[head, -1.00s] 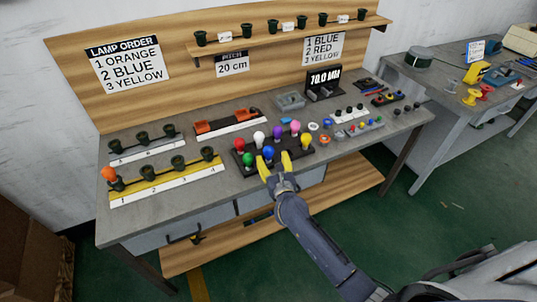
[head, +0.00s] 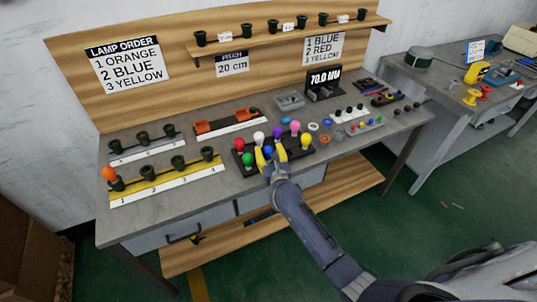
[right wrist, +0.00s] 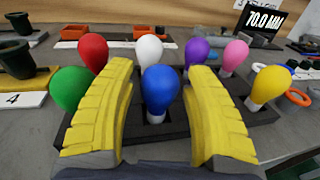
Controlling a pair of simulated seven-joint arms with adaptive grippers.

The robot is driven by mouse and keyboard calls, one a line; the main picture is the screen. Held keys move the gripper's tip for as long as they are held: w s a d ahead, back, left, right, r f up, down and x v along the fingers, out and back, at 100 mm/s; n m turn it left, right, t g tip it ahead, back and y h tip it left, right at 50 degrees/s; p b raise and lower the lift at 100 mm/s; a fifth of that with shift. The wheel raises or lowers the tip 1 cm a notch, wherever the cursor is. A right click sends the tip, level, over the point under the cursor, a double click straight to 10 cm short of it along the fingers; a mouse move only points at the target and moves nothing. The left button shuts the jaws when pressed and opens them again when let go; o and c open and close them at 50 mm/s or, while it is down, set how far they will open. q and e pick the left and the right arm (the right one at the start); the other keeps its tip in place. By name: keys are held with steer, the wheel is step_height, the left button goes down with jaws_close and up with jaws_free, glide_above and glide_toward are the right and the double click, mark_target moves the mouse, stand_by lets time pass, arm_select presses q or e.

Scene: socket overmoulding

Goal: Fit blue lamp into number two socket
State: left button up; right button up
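The blue lamp (head: 268,152) stands in the dark lamp tray (head: 250,171), in its front row. It also shows in the right wrist view (right wrist: 160,86), upright in the tray between my fingers. My right gripper (head: 271,156) is open, with one yellow finger on each side of the blue lamp; a gap shows between lamp and fingers. The number two socket (head: 147,171) is an empty dark green cup on the yellow strip (head: 133,189) at the left. An orange lamp (head: 108,173) is at socket one. My left gripper is out of view.
Red (right wrist: 93,52), white (right wrist: 148,50) and green (right wrist: 71,88) lamps stand close by, with purple, pink and yellow lamps to the right. A grey strip (head: 146,154) with sockets lies behind the yellow one. Bare tabletop lies between the yellow strip and the tray.

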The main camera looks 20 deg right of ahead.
steer(key=c, duration=0.9)
